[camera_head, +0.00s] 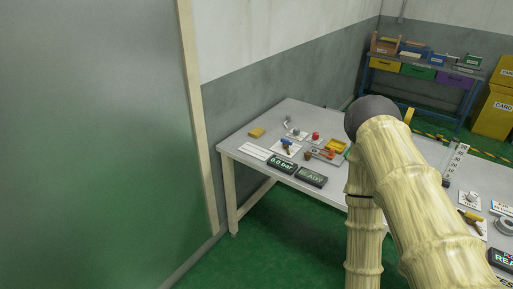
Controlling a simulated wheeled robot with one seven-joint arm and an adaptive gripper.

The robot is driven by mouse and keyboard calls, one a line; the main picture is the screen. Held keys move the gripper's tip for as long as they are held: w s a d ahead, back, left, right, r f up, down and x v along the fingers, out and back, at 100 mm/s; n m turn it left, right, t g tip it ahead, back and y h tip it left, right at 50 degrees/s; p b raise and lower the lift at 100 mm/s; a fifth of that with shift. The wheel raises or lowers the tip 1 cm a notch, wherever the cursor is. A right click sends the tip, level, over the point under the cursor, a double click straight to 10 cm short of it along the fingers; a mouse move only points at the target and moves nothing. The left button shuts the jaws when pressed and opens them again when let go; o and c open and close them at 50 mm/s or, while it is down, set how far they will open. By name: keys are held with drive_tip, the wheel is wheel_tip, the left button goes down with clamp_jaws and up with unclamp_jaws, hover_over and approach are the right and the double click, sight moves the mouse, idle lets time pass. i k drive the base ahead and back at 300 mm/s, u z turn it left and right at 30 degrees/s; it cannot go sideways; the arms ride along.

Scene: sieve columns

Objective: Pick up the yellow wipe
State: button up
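A small flat yellow piece, which looks like the yellow wipe (257,132), lies on the grey table (240,144) near its back left corner. It is clear of the other items there. My arm rises at the right of the head view, with a dark rounded joint in front of the table. My gripper cannot be made out; it is out of view or hidden behind the arm.
Right of the wipe are a blue-handled part (287,143), a red knob (315,136) and a yellow tray (335,146). Two dark displays (281,164) (311,177) stand along the front edge. A wall partition (100,140) is at left. A shelf with coloured bins (418,72) stands behind.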

sight(258, 131)
drive_tip(key=u, duration=0.95)
drive_tip(key=i, duration=1.2)
